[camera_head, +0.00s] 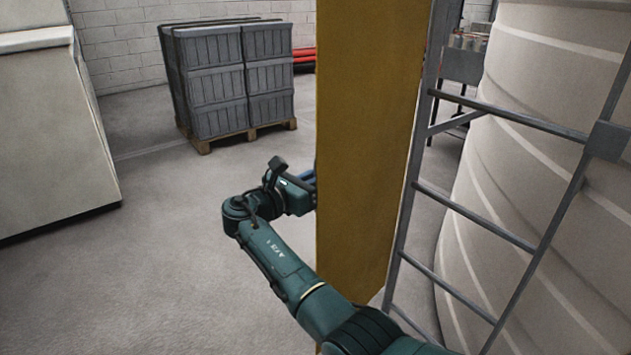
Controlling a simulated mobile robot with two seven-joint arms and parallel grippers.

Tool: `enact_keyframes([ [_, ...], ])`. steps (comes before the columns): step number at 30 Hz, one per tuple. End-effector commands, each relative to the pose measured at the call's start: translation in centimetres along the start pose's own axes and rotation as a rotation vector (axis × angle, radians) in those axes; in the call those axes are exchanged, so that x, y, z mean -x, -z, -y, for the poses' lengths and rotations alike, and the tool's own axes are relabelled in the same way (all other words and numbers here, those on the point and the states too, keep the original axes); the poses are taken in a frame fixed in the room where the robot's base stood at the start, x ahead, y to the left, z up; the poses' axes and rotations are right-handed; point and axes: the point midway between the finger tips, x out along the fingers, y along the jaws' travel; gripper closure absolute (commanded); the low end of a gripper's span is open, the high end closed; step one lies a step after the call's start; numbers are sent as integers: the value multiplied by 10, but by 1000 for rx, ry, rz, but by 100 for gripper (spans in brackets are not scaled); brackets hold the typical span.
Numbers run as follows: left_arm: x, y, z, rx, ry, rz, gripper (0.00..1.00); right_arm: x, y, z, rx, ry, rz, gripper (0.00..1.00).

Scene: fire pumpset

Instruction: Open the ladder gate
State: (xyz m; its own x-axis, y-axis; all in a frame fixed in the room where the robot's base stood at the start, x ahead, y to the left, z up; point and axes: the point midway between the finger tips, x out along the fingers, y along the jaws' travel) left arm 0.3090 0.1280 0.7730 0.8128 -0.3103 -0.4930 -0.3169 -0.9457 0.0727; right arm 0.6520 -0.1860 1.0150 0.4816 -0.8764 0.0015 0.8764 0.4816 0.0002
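The ladder gate appears as a tall yellow panel (368,140) in the middle of the head view, upright beside the grey metal ladder (475,211). One arm of mine comes in from the lower right, passes in front of the panel's lower part and bends back at its left edge. The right gripper (308,180) is at that left edge, and its fingertips are hidden, seemingly behind the panel. I cannot tell whether it touches the panel or is open or shut. My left gripper is out of view.
A large ribbed pale tank (540,170) stands behind the ladder. Grey crates (228,80) sit on a wooden pallet at the back. A beige cabinet (50,130) stands at the left. The concrete floor (130,270) between the cabinet and my arm is clear.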

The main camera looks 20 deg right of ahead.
Motion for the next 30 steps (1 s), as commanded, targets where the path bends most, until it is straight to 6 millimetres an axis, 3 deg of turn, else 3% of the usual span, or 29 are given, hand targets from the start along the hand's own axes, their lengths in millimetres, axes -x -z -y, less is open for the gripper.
enact_keyframes([
  [14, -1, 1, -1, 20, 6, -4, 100, -2, 2, 1, 2, 14, -3, 100],
  [15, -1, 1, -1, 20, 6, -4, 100, -2, 2, 1, 2, 14, -3, 85],
  [16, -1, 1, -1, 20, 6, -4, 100, -2, 2, 1, 2, 14, -3, 83],
  [30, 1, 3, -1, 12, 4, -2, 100, -5, 0, 2, 1, 11, -1, 82],
])
